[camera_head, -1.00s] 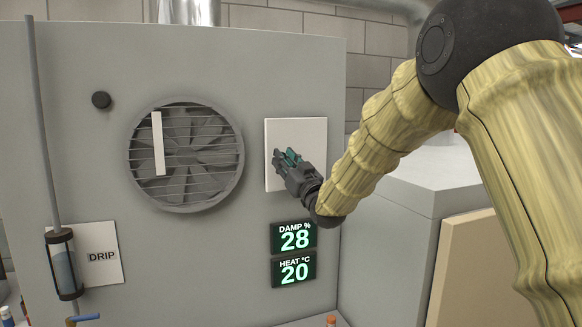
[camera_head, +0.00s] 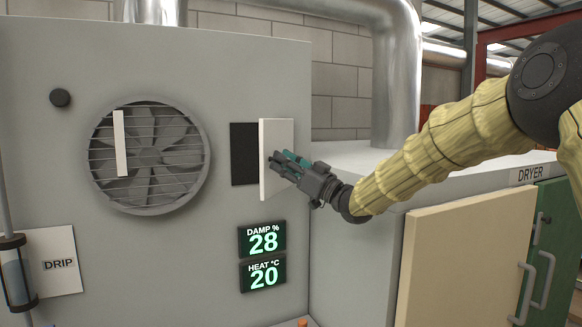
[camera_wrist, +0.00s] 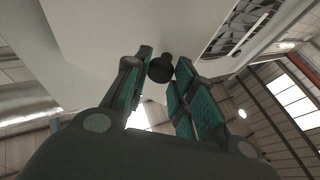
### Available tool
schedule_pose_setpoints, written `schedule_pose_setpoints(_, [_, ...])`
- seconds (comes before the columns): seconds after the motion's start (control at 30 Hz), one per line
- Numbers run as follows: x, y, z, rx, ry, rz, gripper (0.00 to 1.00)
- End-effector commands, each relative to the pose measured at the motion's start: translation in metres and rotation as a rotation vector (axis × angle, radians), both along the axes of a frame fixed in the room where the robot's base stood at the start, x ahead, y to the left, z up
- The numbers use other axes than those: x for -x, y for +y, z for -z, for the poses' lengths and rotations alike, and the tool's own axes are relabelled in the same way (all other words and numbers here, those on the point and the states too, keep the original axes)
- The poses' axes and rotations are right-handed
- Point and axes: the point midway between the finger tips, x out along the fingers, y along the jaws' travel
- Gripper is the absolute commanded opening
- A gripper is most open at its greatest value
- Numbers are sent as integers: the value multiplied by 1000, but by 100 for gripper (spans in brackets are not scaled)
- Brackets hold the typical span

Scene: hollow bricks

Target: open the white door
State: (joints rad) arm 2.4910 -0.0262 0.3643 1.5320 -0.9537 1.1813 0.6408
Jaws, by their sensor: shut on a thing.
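The white door (camera_head: 277,132) is a small flat panel on the front of the grey cabinet, and it stands partly open. It is swung out on its right side, and a dark opening (camera_head: 243,155) shows to its left. My gripper (camera_head: 283,164) is at the front of the door, with its teal-padded fingers pointing at it. In the wrist view the fingers (camera_wrist: 161,85) are shut around a black knob (camera_wrist: 160,68) on the white door (camera_wrist: 110,40). The head view hides the knob behind the fingers.
A round fan (camera_head: 150,160) is left of the door on the grey cabinet (camera_head: 60,115). Two green-lit displays (camera_head: 262,255) are below it. A grey dryer housing with a beige panel (camera_head: 460,250) stands to the right. A silver duct (camera_head: 397,90) rises behind.

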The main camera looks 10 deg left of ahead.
Motion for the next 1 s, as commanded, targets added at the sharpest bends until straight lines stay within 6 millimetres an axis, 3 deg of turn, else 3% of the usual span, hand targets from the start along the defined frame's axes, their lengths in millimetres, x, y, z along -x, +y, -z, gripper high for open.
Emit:
schedule_pose_setpoints(0.33, [-7, -25, -6, -8, -4, 7, 0])
schedule_pose_setpoints(0.87, [-8, -28, -10, -10, -6, 7, 0])
schedule_pose_setpoints(0.9, [-8, -28, -10, -10, -6, 7, 33])
schedule_pose_setpoints(1.0, [-7, -27, -9, -9, -6, 5, 46])
